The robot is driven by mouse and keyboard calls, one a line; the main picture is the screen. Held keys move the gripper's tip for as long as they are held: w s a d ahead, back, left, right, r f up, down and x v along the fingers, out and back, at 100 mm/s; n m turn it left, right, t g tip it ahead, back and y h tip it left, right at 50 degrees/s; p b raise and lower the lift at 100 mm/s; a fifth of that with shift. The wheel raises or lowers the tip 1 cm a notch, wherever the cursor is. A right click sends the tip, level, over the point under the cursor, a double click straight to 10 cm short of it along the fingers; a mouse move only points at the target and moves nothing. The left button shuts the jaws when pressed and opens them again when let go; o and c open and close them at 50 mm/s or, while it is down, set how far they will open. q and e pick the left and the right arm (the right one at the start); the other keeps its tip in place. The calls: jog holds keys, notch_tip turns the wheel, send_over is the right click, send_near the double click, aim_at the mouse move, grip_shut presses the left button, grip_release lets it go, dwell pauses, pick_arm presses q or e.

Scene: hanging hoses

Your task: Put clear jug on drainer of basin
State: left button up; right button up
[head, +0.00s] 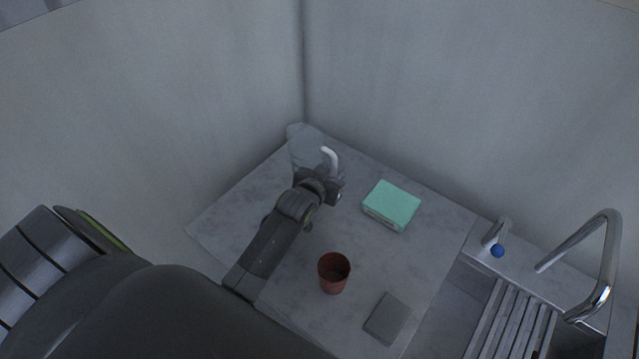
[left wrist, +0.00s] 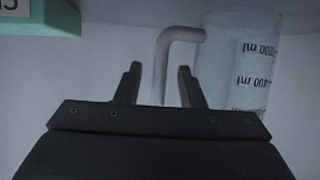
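The clear jug (head: 306,147) stands at the back corner of the marble counter, with its white handle (head: 331,158) toward the right. In the left wrist view the jug (left wrist: 238,65) shows dark volume marks, upside down, and its handle (left wrist: 160,62) lies between my fingers. My left gripper (head: 333,183) is at the jug's handle; in the wrist view its fingers (left wrist: 158,84) are apart on either side of the handle, with gaps. The drainer (head: 512,322) is a slatted rack in the basin (head: 445,300) at the lower right. My right gripper is not in view.
A mint green box (head: 391,205) lies right of my left gripper. A brown-red cup (head: 333,272) and a flat grey block (head: 388,318) are nearer on the counter. A chrome faucet (head: 606,255) arches beside the drainer, with a small blue-tipped tap (head: 497,240). Walls close in behind the jug.

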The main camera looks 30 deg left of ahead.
pick_arm(q)
jog(key=v, duration=0.8)
jog(key=shift+b, duration=0.35)
